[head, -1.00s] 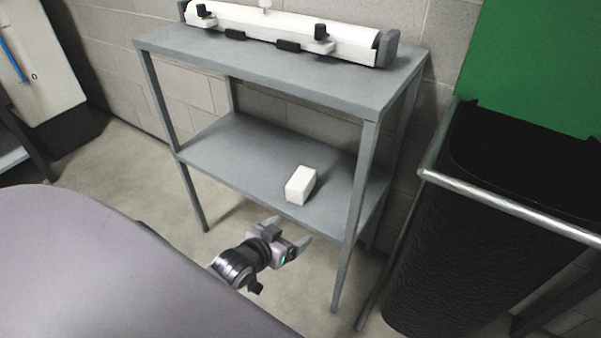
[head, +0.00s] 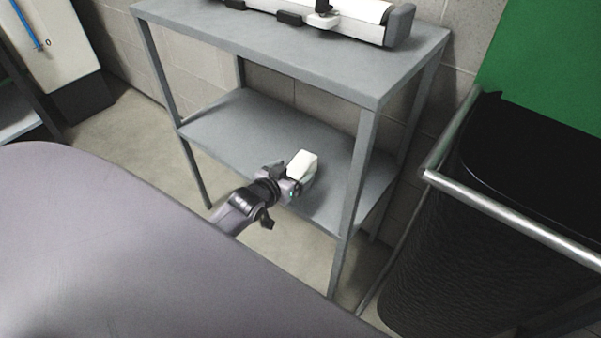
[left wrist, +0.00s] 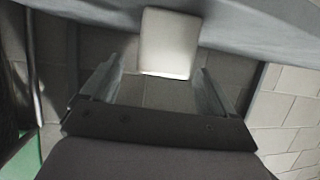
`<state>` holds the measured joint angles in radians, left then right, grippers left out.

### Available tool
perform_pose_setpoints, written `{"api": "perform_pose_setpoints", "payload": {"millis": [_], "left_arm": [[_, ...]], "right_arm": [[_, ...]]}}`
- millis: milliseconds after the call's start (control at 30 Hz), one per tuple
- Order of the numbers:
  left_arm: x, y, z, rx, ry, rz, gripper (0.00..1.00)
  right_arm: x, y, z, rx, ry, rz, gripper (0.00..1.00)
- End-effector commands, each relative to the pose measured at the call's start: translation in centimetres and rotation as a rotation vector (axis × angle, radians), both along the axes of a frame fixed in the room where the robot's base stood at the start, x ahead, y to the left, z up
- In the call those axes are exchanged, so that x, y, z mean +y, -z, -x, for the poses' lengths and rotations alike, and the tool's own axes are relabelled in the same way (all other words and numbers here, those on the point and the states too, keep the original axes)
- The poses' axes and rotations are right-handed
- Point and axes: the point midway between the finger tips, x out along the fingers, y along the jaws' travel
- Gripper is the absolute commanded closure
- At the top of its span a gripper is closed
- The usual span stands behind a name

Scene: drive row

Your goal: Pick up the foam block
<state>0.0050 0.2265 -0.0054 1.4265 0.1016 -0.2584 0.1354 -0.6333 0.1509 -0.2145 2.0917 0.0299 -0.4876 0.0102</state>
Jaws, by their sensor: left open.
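The white foam block (head: 303,162) sits on the lower shelf (head: 235,135) of a grey metal rack, near the shelf's front edge. My left gripper (head: 297,181) is at the block's near side in the head view and hides its lower part. In the left wrist view the block (left wrist: 168,45) shows between the tips of the two open fingers (left wrist: 160,72), a little closer to the right-hand finger. I cannot tell whether either finger touches it. My right gripper is not in view.
The rack's upper shelf (head: 290,55) is above, with a long white device (head: 335,22) on it. A front leg (head: 352,200) stands right of my gripper. A black bin (head: 450,235) with a metal rail (head: 510,225) is farther right. The lower shelf is otherwise bare.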

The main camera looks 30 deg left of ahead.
Motion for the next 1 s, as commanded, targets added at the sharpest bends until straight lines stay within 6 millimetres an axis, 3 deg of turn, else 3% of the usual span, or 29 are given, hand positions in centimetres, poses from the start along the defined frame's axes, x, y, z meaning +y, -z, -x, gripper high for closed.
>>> {"api": "perform_pose_setpoints", "payload": {"millis": [233,567,733,1000], "left_arm": [[0.4,1.6,-2.8,-0.001,0.001,0.001,0.12],[0.4,1.6,-3.3,0.0,0.001,0.0,0.12],[0.4,1.6,-3.2,0.0,0.001,0.0,0.64],[0.4,1.6,-3.2,-0.001,0.001,0.0,0.67]], "right_arm": [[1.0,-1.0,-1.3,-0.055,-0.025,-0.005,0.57],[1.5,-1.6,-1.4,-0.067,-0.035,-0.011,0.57],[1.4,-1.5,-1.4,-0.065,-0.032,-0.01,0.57],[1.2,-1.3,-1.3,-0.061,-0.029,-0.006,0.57]]}}
